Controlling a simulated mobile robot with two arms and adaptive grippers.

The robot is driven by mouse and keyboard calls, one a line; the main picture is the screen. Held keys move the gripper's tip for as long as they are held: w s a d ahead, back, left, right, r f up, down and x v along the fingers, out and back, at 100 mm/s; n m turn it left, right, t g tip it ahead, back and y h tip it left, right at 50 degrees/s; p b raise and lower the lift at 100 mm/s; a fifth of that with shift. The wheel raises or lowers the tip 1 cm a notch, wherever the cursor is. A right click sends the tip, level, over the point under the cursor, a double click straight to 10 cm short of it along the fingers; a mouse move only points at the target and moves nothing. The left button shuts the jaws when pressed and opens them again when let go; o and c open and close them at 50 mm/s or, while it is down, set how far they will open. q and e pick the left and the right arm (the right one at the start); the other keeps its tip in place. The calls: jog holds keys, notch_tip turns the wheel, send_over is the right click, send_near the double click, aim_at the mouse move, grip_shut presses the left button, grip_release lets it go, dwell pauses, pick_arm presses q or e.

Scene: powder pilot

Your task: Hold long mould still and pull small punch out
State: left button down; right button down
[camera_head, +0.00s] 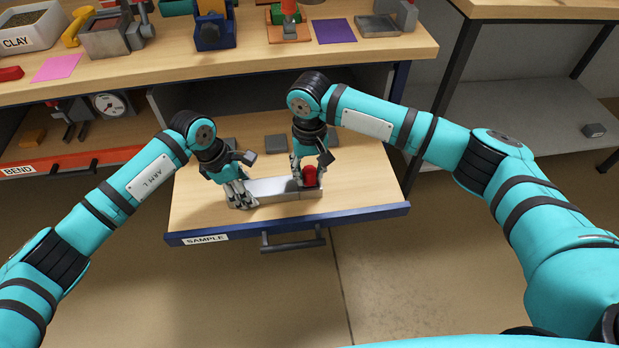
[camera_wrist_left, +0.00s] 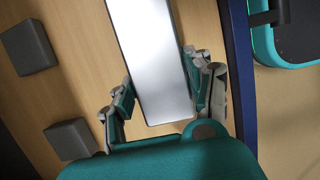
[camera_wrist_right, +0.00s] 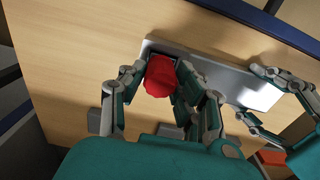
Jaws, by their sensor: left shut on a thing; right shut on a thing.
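The long mould (camera_head: 272,190) is a flat silver metal bar lying in the open drawer; it also shows in the left wrist view (camera_wrist_left: 152,60) and the right wrist view (camera_wrist_right: 232,80). My left gripper (camera_head: 240,200) is shut on the mould's left end, with a finger on each long side (camera_wrist_left: 160,95). The small punch has a red head (camera_head: 310,176) and stands at the mould's right end; the red head also shows in the right wrist view (camera_wrist_right: 160,77). My right gripper (camera_head: 308,180) has its fingers around the red head (camera_wrist_right: 158,90). The punch's lower part is hidden.
The drawer marked SAMPLE (camera_head: 380,212) is pulled out and has a wooden floor. Dark grey blocks (camera_head: 276,144) lie behind the mould. The bench top (camera_head: 200,66) above carries a clay tray (camera_head: 30,30), a purple sheet (camera_head: 335,31) and several tools.

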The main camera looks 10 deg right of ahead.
aim_at(309, 170)
jog(key=shift+r, duration=0.85)
dwell(0.7)
jog(key=shift+r, duration=2.75)
pick_arm(q)
jog(key=shift+c, duration=0.5)
grip_release()
jog(key=shift+v, duration=3.75)
jog(key=v, duration=1.2)
